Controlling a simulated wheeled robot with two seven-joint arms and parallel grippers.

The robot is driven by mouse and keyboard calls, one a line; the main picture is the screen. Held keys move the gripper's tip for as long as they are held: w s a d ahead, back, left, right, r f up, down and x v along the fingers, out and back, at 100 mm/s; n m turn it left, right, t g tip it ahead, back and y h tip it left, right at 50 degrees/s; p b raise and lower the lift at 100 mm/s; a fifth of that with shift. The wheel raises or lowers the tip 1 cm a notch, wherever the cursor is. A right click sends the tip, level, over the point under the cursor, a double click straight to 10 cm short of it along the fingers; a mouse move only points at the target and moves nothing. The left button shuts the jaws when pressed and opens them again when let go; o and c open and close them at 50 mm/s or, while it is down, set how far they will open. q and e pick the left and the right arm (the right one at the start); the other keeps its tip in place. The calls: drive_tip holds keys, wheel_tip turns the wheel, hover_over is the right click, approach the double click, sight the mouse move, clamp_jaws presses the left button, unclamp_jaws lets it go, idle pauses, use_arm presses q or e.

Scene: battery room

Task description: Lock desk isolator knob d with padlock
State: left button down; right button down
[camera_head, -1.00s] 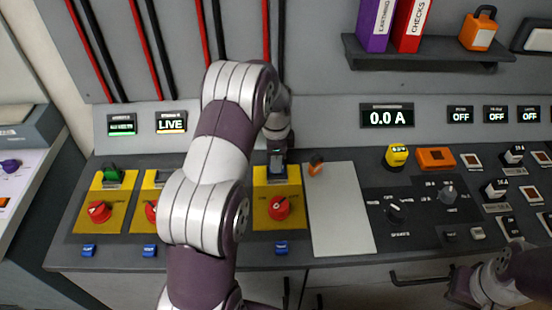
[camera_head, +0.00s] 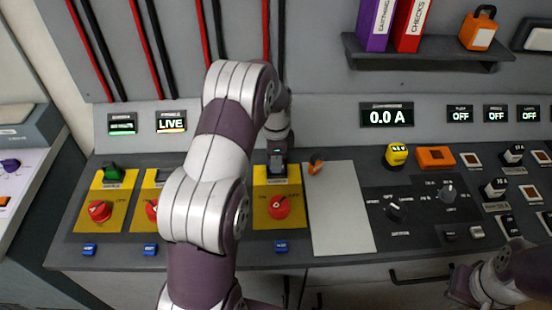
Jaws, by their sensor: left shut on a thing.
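A red isolator knob (camera_head: 279,206) sits on a yellow plate (camera_head: 262,222), the rightmost of the row; I take it as knob d. My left gripper (camera_head: 277,168) points down at the top of that plate, behind the knob. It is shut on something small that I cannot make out. A small orange and black item (camera_head: 316,164), perhaps the padlock, is at the top left of a pale grey mat (camera_head: 340,215), just right of the gripper. My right gripper (camera_head: 461,284) is at the lower right, away from the panel controls; its fingers are unclear.
Other red knobs (camera_head: 100,210) on yellow plates are to the left; my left arm hides part of the row. A yellow round item (camera_head: 396,155), an orange block (camera_head: 436,158) and black dials (camera_head: 395,211) are to the right. A shelf (camera_head: 430,58) hangs above. The mat is mostly clear.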

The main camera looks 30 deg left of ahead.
use_arm(q)
drive_tip(key=shift+f, duration=0.5)
drive_tip(key=c, duration=1.2)
unclamp_jaws()
wheel_tip(320, 180, up, 11)
drive_tip(key=p, duration=0.9)
drive_tip(key=shift+r, duration=0.15)
